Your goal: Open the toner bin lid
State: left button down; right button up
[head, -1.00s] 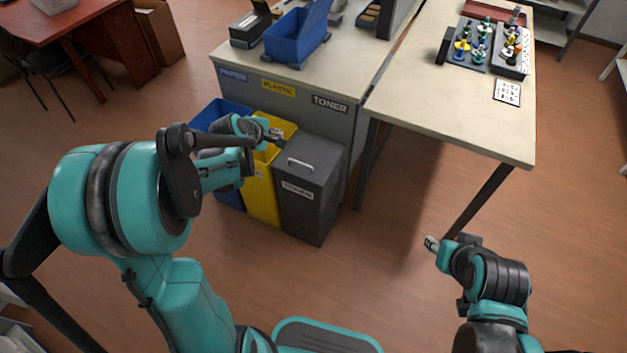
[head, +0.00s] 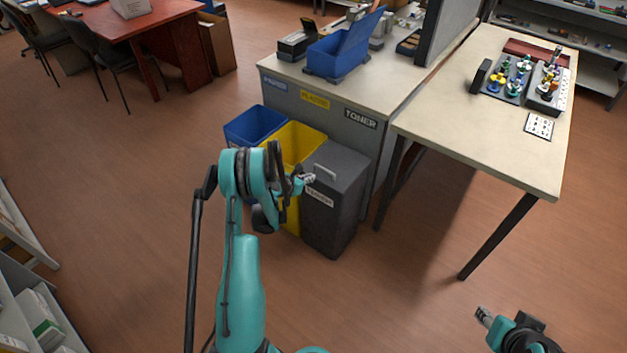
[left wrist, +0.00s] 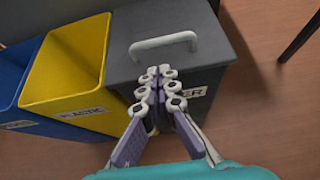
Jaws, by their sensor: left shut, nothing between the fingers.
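The toner bin (head: 338,205) is a dark grey box with a closed lid (head: 338,163) and a pale bar handle (head: 325,173) on top. In the left wrist view the handle (left wrist: 164,43) runs across the lid, just beyond my fingertips. My left gripper (head: 308,178) is shut and empty, at the near left edge of the lid. In the left wrist view its fingers (left wrist: 163,72) meet in front of the handle; whether they touch it I cannot tell. My right gripper (head: 482,313) is low at the right, away from the bin; its finger gap is too small to judge.
A yellow plastic bin (head: 297,143) and a blue paper bin (head: 255,124) stand open left of the toner bin. The grey counter (head: 300,85) rises behind them. A table (head: 480,130) stands at the right. Floor in front is clear.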

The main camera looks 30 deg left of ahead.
aim_at(319, 178)
pick_arm(q)
jog(key=b+x, duration=0.2)
jog(key=x, duration=0.4)
jog(key=shift+w+d+f, duration=0.1)
jog(key=shift+f, duration=0.05)
jog(key=shift+w+f, duration=0.25)
jog(key=shift+w, duration=0.4)
